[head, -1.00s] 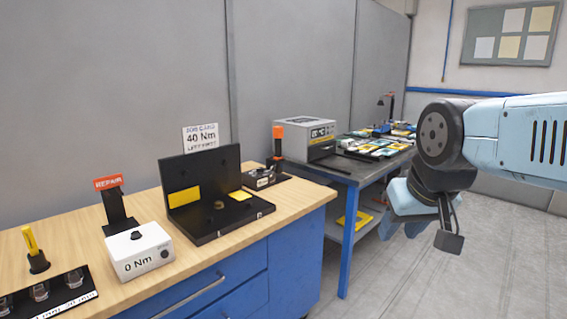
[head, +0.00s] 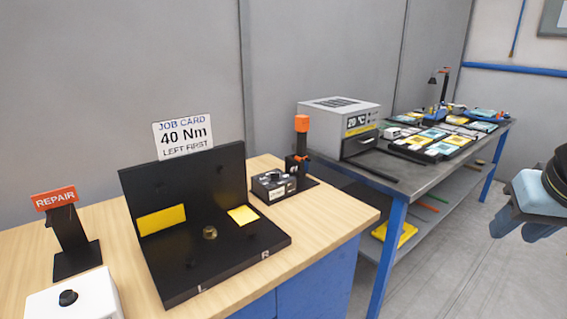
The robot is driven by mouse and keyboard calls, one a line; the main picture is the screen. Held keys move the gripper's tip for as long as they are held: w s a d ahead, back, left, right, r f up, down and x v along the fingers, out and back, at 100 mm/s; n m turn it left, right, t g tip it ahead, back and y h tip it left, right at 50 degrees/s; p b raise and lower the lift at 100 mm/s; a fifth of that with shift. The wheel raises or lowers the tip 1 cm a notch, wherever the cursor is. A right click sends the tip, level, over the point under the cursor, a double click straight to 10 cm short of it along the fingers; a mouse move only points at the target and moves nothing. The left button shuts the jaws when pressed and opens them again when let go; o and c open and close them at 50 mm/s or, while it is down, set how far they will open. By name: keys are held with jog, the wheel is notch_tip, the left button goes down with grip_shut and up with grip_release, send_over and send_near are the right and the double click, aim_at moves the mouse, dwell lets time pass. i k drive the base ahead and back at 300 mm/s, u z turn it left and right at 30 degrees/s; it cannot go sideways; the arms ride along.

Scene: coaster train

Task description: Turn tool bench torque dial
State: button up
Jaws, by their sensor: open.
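The torque dial is a dark round knob (head: 68,297) on top of a white box (head: 45,308) at the bottom left of the head view. The box's front, which carried a "0 Nm" reading, is cut off by the frame's lower edge. A job card (head: 183,137) behind the bench reads "40 Nm, LEFT FIRST". My gripper (head: 520,215) is at the far right edge, partly out of frame. It is far from the dial, over the floor, open, with nothing seen in it.
A black L-shaped fixture (head: 225,270) with yellow pads stands right of the white box. A REPAIR sign (head: 54,198) stands behind the box. A small black device (head: 273,186) and an orange-topped post (head: 302,124) sit at the bench's far end. A grey metal table (head: 440,166) stands beyond.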

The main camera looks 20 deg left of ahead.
aim_at(274, 176)
jog(key=u, duration=0.4)
jog(key=i, duration=0.8)
jog(key=u, duration=0.7)
jog(key=k, duration=0.85)
jog(key=u, duration=0.2)
jog(key=i, duration=0.9)
jog(key=z, duration=0.1)
